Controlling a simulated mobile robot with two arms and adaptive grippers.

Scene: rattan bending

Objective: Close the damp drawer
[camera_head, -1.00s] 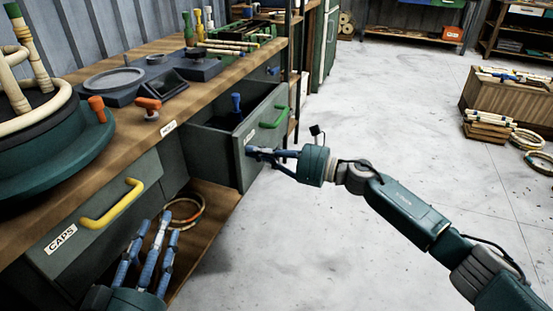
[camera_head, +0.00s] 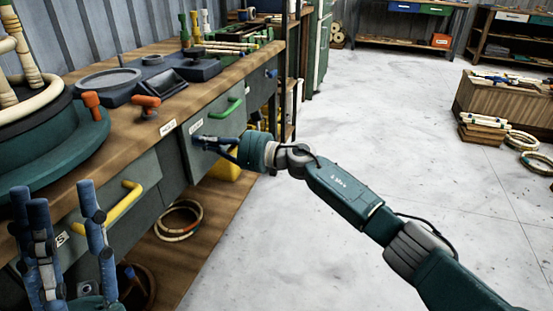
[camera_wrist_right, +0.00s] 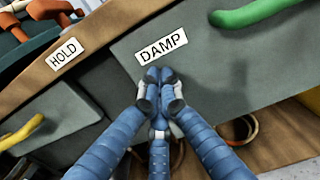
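The damp drawer (camera_head: 222,123) is the grey front with the green handle (camera_head: 229,107). Its front now looks about in line with the bench face; I cannot tell whether a small gap remains. The right wrist view shows its DAMP label (camera_wrist_right: 161,47) and green handle (camera_wrist_right: 252,14). My right gripper (camera_head: 205,141) is at the front's near end, below the label. In the right wrist view its fingertips (camera_wrist_right: 158,84) are together, against or very near the panel, away from the handle. My left gripper (camera_head: 62,205) has its fingers spread and empty at the lower left.
The caps drawer (camera_head: 85,210) with a yellow handle (camera_head: 120,205) is close to my left gripper. A rattan ring (camera_head: 181,220) lies on the lower shelf, beside a yellow container (camera_head: 226,168). Tools and a bending form stand on the wooden bench (camera_head: 130,130).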

